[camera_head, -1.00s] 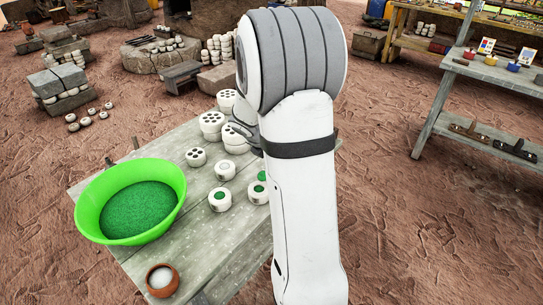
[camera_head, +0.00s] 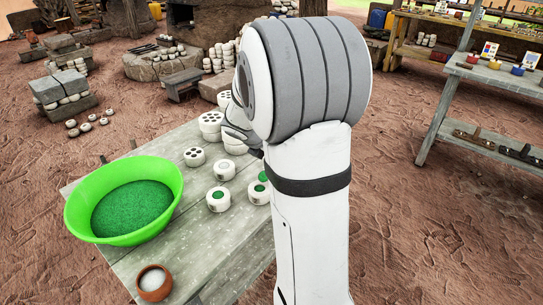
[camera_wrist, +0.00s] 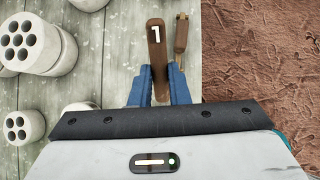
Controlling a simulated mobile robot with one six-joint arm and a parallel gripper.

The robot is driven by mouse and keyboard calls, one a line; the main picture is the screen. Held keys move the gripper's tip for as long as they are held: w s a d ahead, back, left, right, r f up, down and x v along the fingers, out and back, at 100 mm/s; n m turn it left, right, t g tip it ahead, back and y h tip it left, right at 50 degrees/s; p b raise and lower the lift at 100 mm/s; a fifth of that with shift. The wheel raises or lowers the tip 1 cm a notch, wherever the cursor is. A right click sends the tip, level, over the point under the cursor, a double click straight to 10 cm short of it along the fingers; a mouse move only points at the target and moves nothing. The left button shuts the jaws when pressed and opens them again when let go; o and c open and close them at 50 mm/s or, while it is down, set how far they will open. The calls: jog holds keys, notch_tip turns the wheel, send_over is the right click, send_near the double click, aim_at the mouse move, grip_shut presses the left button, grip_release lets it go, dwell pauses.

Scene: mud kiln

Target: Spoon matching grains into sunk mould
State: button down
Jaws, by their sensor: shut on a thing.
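My gripper (camera_wrist: 159,88) has its blue fingers on either side of a brown wooden handle (camera_wrist: 156,50) marked with a white "1", and is shut on it. The handle's lower end lies between the fingers; no spoon bowl shows. There, a green basin (camera_head: 78,210) holds green grains (camera_head: 130,210), and a small clay pot (camera_head: 153,291) holds white grains (camera_head: 154,279). White round moulds stand on the table: one has a pale recess (camera_head: 224,168), and two have green tops (camera_head: 218,195) (camera_head: 260,188).
White blocks with several holes (camera_head: 194,157) (camera_wrist: 25,40) stand beside the moulds. A smaller brown tool (camera_wrist: 181,35) lies right of the held handle, near the table's right edge. The grey table (camera_head: 185,250) has bare boards at the front. A shelf (camera_head: 470,110) stands at right.

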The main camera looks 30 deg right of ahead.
jog(key=shift+s+a+r+t+h+b, duration=0.15)
jog(key=shift+a+h+b, duration=0.25)
jog(key=shift+b, duration=1.45)
jog(key=shift+s+a+t+h+b, duration=0.2)
jog(key=shift+h+b, duration=0.35)
jog(key=shift+b, duration=1.25)
jog(key=shift+s+a+r+t+h+b, duration=0.1)
jog(key=shift+a+t+h+b, duration=0.25)
jog(key=shift+b, duration=1.5)
jog(key=shift+a, duration=0.1)
jog(key=b, duration=0.1)
jog(key=a+h+b, duration=0.1)
jog(key=b, duration=0.1)
jog(key=shift+s+r, duration=0.2)
jog(key=shift+s, duration=0.05)
jog(key=shift+s+a+t+h+b, duration=0.2)
jog(key=shift+t+h+b, duration=0.3)
jog(key=shift+b, duration=0.5)
jog(key=shift+a+r+h+b, duration=0.1)
jog(key=shift+a+h+b, duration=0.2)
jog(key=shift+b, duration=0.15)
jog(key=shift+s+a+r+h+b, duration=0.1)
jog(key=shift+r+h+b, duration=0.1)
jog(key=shift+h+b, duration=0.15)
jog(key=shift+r, duration=0.1)
